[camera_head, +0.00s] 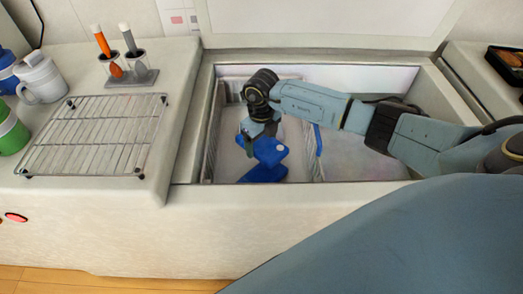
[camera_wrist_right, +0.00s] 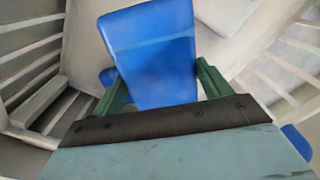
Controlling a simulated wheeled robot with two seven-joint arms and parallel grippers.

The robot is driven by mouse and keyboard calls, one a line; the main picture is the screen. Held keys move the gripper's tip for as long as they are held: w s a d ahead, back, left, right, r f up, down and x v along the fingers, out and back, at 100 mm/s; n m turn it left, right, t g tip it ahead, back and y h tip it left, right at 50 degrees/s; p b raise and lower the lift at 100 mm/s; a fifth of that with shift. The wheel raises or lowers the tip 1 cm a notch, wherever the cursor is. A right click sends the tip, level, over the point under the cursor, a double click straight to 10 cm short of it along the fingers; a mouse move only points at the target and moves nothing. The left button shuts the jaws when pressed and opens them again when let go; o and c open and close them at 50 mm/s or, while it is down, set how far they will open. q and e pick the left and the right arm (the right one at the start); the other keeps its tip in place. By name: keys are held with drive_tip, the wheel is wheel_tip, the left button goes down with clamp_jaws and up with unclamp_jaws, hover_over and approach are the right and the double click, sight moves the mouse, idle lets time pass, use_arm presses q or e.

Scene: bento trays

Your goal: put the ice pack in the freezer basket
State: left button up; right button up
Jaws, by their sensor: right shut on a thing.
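My right gripper (camera_head: 250,138) reaches down into the left part of the open freezer and is shut on a blue ice pack (camera_head: 268,151). In the right wrist view the pack (camera_wrist_right: 150,45) sticks out between the green fingers of the gripper (camera_wrist_right: 160,78), tilted. The white wire freezer basket (camera_head: 294,135) surrounds it; its slatted walls (camera_wrist_right: 32,62) show on both sides in the wrist view. Another blue piece (camera_head: 263,174) lies lower in the basket, partly behind the held pack. Whether the held pack touches it or the floor I cannot tell. My left gripper is not in view.
A blue edge (camera_head: 318,140) stands just right of the basket. The freezer's right part (camera_head: 350,160) looks pale and clear.

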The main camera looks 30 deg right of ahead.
sight(261, 149)
wheel_tip(261, 149, down, 4)
drive_tip(key=shift+r+b, duration=0.2)
drive_tip(key=shift+b, duration=0.25)
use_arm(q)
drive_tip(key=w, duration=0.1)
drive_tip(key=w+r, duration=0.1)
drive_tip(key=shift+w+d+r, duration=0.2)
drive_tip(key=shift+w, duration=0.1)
use_arm(e)
drive_tip(key=shift+f, duration=0.1)
drive_tip(key=shift+f, duration=0.15)
drive_tip(key=o, duration=1.3)
drive_tip(key=shift+c, duration=0.2)
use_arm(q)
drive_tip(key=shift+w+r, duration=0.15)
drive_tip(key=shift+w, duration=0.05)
use_arm(e)
drive_tip(key=shift+r, duration=0.2)
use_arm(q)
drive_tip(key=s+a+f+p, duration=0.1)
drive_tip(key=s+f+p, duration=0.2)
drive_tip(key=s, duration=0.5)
use_arm(e)
wheel_tip(261, 149, up, 12)
drive_tip(key=shift+f, duration=0.1)
